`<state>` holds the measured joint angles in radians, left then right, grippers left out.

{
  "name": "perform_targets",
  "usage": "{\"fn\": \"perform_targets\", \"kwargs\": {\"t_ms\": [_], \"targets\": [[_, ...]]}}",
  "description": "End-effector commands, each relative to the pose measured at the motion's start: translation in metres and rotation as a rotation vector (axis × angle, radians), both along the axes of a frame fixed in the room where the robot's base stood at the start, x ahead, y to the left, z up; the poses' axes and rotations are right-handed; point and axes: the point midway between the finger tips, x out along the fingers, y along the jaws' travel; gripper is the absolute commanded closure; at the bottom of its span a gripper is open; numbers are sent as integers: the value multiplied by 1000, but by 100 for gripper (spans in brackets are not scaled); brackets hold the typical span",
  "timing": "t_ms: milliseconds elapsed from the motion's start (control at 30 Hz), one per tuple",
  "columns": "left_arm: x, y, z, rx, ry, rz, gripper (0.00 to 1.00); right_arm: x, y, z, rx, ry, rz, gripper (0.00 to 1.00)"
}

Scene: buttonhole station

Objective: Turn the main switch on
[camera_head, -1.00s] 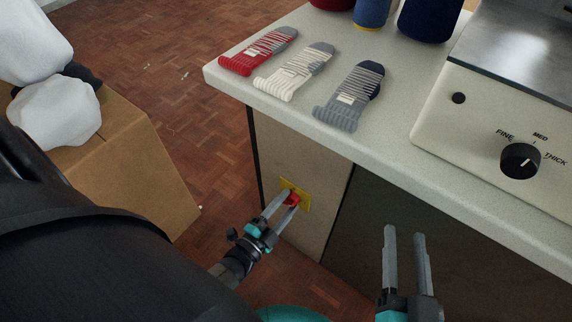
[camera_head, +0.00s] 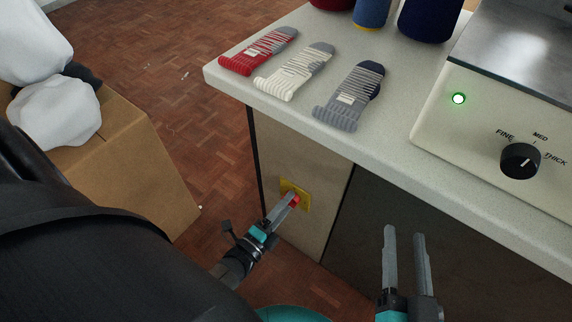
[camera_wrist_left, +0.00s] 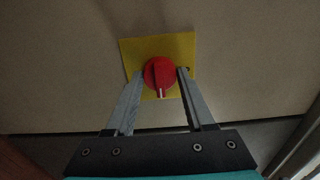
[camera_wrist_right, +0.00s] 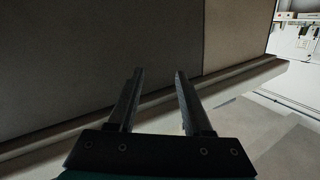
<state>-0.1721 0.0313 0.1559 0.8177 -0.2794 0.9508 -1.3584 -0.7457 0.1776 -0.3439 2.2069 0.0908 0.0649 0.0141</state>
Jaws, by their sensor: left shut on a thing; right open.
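The main switch is a red rotary knob (camera_wrist_left: 160,74) on a yellow plate (camera_wrist_left: 128,50), set on the beige side panel under the counter. In the head view the yellow plate (camera_head: 304,200) shows behind my left gripper (camera_head: 293,199), and the red knob is partly hidden by its fingers. In the left wrist view my left gripper (camera_wrist_left: 161,78) has one finger on each side of the knob and is shut on it. The knob's white mark points down in that view. My right gripper (camera_head: 405,232) is open and empty, in front of the dark panel.
The machine (camera_head: 500,115) on the counter has a lit green lamp (camera_head: 459,98) and a black dial (camera_head: 520,160). Three socks lie on the counter (camera_head: 255,97), with yarn cones behind. A cardboard box (camera_head: 135,165) stands left on the floor.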

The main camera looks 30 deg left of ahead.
Motion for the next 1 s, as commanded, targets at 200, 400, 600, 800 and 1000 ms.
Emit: {"fn": "perform_targets", "kwargs": {"t_ms": [200, 400, 600, 800, 1000], "targets": [[-1, 0, -1, 7, 1, 0, 100, 0, 0, 0, 0, 0, 0, 50], [-1, 0, -1, 6, 2, 0, 43, 0, 0, 0, 0, 0, 0, 50], [0, 0, 0, 5, 1, 0, 20, 0, 0, 0, 0, 0, 0, 50], [0, 0, 0, 4, 1, 0, 16, 0, 0, 0, 0, 0, 0, 50], [0, 0, 0, 4, 0, 0, 16, 0, 0, 0, 0, 0, 0, 50]]}}
